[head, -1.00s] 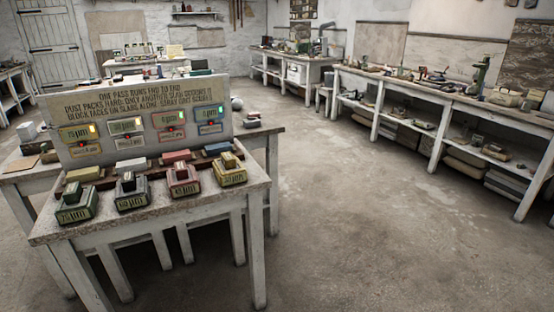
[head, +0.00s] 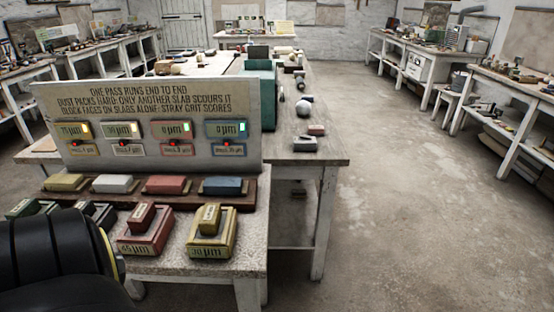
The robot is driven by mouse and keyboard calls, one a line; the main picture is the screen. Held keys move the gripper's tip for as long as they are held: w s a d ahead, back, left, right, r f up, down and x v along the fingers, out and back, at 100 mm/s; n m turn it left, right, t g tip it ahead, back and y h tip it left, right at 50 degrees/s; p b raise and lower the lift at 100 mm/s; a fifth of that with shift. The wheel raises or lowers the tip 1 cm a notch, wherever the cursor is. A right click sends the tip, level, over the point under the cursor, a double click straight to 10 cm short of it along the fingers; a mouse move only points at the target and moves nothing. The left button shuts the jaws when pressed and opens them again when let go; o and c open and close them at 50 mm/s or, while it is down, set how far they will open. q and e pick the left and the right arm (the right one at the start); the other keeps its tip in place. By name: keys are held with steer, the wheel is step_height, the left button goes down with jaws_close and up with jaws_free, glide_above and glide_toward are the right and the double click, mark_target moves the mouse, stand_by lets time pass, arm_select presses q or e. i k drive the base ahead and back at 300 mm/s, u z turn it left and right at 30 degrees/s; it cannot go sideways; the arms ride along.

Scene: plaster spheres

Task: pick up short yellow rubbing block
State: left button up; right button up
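A pale yellow block (head: 63,183) lies at the left end of a dark wooden rack (head: 240,196) below the sign board in the head view. Beside it on the rack are a white block (head: 113,184), a red block (head: 166,185) and a blue block (head: 222,187). A yellow slab piece (head: 212,234) with a smaller yellow block (head: 209,218) on top sits at the front right of the table. A black, rounded part of my own arm fills the lower left corner. Neither gripper shows.
The sign board (head: 150,125) stands upright behind the rack. A red slab piece (head: 147,230) and dark ones line the table front, partly hidden by my arm. A longer table (head: 325,155) with a grey sphere (head: 304,108) stands behind. Floor at right is clear.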

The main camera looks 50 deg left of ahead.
mark_target(209, 220)
steer(key=i, duration=0.85)
steer(key=u, duration=2.8)
